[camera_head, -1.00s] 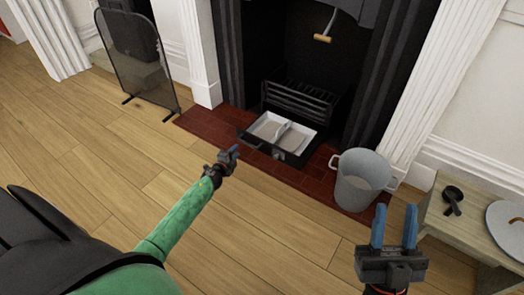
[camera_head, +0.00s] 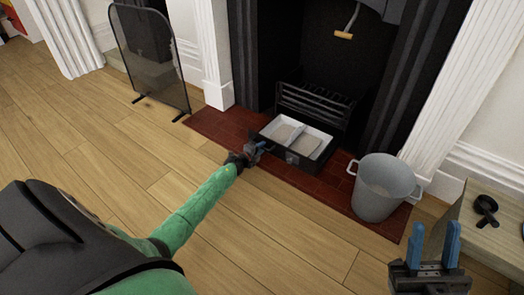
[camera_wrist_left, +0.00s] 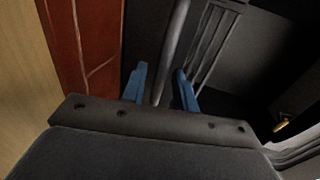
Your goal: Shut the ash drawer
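The ash drawer (camera_head: 319,155) is pulled out at the foot of the grate, over the red tile hearth. It is a dark box with a light two-part inside. My left gripper (camera_head: 257,149) is low at the drawer's front left corner. In the left wrist view its blue fingers (camera_wrist_left: 160,88) are apart, with a grey bar (camera_wrist_left: 172,55) running between them. I cannot tell whether they touch it, or whether it is a handle or an edge of the drawer. My right gripper (camera_head: 435,238) is open and empty, at the lower right, away from the drawer.
A grey metal bucket (camera_head: 379,190) stands on the hearth right of the drawer. A mesh fire screen (camera_head: 150,60) stands at the left. A low bench (camera_head: 483,240) with a black item (camera_head: 486,209) is at the right. The wooden floor in front is clear.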

